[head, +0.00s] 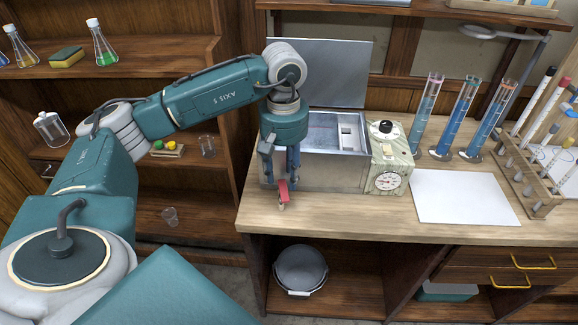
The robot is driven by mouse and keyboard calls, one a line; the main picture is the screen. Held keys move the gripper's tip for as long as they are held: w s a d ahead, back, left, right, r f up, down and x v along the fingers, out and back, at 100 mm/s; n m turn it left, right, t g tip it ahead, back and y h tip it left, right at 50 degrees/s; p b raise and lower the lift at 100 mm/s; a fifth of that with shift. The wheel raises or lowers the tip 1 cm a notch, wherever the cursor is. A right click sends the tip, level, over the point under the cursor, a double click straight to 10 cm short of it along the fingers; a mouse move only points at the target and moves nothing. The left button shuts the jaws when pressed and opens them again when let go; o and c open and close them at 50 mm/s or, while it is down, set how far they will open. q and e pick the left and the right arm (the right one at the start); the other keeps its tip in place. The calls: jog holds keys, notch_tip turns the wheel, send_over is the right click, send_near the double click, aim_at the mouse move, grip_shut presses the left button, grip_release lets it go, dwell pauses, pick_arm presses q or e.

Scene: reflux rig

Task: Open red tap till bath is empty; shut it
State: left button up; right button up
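The bath (335,179) is a metal box on the bench with its lid (325,75) raised. Its inside looks pale and grey-blue; I cannot tell the liquid level. The red tap (283,190) sticks out low at the left of the bath's front, above the bench edge. My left gripper (279,174) points down in front of the bath's left end. Its two fingers stand apart, with the red tap just below and between their tips; contact is not clear. No stream shows under the tap. My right gripper is out of view.
A grey pail (300,268) stands on the shelf under the bench. A control box with a dial (388,181) adjoins the bath. Right of it are white paper (462,197), tall blue cylinders (462,115) and a wooden tube rack (540,205). Glassware shelves stand at left.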

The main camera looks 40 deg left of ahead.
aim_at(285, 195)
pick_arm(q)
jog(key=shift+s+f, duration=0.1)
jog(key=shift+f, duration=0.45)
notch_tip(285, 195, down, 7)
jog(key=b, duration=0.4)
jog(key=shift+s+d, duration=0.15)
jog(key=shift+w, duration=0.2)
grip_shut()
